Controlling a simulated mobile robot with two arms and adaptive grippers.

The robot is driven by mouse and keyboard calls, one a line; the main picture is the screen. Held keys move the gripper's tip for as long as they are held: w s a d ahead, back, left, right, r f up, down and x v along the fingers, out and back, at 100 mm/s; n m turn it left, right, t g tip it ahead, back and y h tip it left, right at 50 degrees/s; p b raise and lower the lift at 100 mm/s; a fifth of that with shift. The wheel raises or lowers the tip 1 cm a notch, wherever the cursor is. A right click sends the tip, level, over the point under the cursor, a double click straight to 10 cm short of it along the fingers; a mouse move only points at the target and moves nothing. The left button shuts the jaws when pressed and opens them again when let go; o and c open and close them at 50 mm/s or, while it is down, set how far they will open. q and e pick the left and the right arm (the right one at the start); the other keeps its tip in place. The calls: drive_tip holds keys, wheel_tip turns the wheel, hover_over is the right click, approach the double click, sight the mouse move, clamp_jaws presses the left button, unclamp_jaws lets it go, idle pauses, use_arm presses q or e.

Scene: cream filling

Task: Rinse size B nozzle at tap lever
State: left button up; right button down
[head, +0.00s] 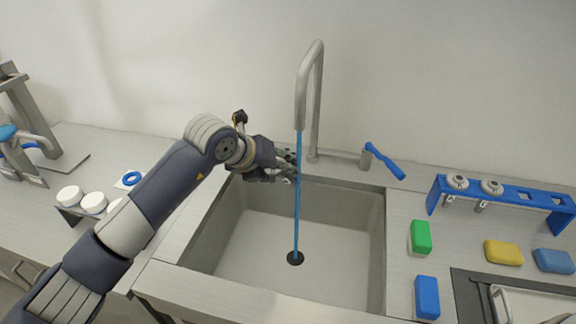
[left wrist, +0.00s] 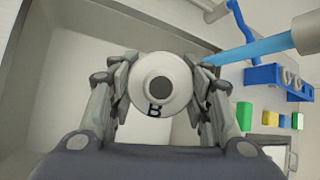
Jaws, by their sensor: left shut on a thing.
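In the left wrist view, the white round nozzle (left wrist: 176,101) marked B is held between the two fingers of my left gripper (left wrist: 161,84). In the head view, my left gripper (head: 292,170) is over the back of the sink, right beside the blue water stream; the nozzle is hardly distinguishable there. The stream (head: 297,215) runs from the tall grey tap (head: 317,95) down to the drain. In the wrist view, the stream (left wrist: 245,50) passes close to the right finger; I cannot tell whether it touches the nozzle. The blue tap lever (head: 385,161) is right of the tap. My right gripper is not seen.
The sink (head: 250,245) is otherwise empty. A blue rack (head: 505,192) with two nozzles stands at the right. Green (head: 421,237), yellow (head: 502,252) and blue (head: 427,297) blocks lie on the right counter. White round pieces (head: 93,202) stand at the left.

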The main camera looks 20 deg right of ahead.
use_arm(q)
drive_tip(key=a, duration=0.5)
drive_tip(key=shift+s+a+b, duration=0.15)
drive_tip(key=shift+a+b, duration=0.15)
drive_tip(key=shift+a, duration=0.1)
drive_tip(key=shift+r, duration=0.15)
idle(1.0)
drive_tip(key=a+r+p, duration=0.1)
drive_tip(key=a+r, duration=0.3)
drive_tip(key=a, duration=0.1)
drive_tip(key=shift+s, duration=0.15)
drive_tip(key=shift+f, duration=0.1)
idle(0.7)
